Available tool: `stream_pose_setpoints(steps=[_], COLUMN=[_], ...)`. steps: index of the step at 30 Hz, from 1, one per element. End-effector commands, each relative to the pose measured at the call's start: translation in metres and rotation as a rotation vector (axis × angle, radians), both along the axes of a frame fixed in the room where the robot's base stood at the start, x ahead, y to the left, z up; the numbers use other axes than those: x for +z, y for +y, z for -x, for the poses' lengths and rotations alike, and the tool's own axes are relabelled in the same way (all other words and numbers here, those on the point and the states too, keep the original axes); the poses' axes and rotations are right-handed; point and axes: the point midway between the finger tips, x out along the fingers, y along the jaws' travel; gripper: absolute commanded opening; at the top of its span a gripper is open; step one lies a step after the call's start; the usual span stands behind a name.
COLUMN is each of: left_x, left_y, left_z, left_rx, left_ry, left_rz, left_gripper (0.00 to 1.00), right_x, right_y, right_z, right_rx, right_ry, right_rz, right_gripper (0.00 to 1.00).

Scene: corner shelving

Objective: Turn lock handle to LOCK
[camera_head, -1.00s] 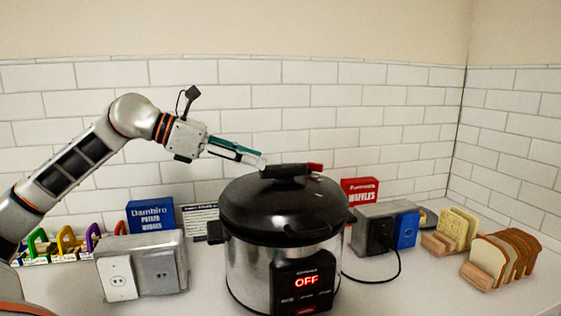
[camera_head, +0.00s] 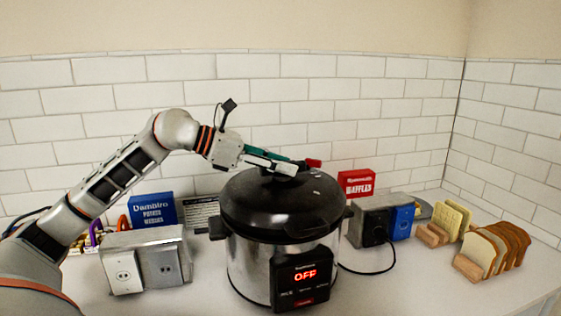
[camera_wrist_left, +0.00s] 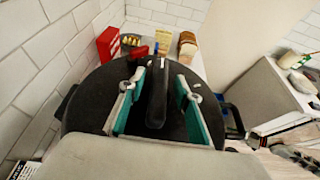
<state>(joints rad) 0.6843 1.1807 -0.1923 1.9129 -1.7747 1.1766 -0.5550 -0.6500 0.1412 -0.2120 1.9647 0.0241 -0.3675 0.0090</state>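A pressure cooker (camera_head: 245,262) with a black lid (camera_head: 265,205) stands on the counter, and its display (camera_head: 305,275) reads OFF. In the left wrist view, the handle (camera_wrist_left: 157,95) runs between the two open fingers, with gaps at both sides. The fingers hide most of the handle in the head view.
Metal outlet boxes stand left (camera_head: 118,275) and right (camera_head: 372,230) of the cooker, with a black cord (camera_head: 370,272) at the right one. A blue box (camera_head: 152,210), a red waffle box (camera_head: 356,184) and bread slices (camera_head: 485,250) stand around. The front right counter is clear.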

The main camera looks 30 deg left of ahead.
Motion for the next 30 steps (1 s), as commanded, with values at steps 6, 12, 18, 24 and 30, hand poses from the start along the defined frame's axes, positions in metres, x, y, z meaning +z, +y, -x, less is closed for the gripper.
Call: stream_pose_setpoints(steps=[6, 12, 18, 24, 30], left_x=[0.0, 0.0, 0.0, 0.002, 0.005], left_y=[0.0, 0.0, 0.001, 0.002, 0.002], left_z=[0.0, 0.0, 0.0, -0.001, -0.002], left_rx=[0.001, 0.001, -0.01, -0.074, -0.212], left_ry=[0.0, 0.0, 0.0, 0.002, 0.003], left_rz=[0.0, 0.0, 0.0, 0.002, 0.006], left_gripper=[0.26, 0.0, 0.0, 0.0, 0.0], right_x=[0.0, -0.001, 0.0, 0.011, 0.031], right_y=[0.0, 0.0, 0.0, 0.001, 0.001], right_z=[0.0, 0.0, 0.0, 0.0, -0.001], right_rx=[0.0, -0.001, 0.0, -0.001, -0.001], right_ry=[0.0, 0.001, 0.003, 0.002, 0.0], right_rz=[0.0, 0.0, 0.0, 0.0, -0.001], right_gripper=[0.17, 0.17, 0.17, 0.17, 0.17])
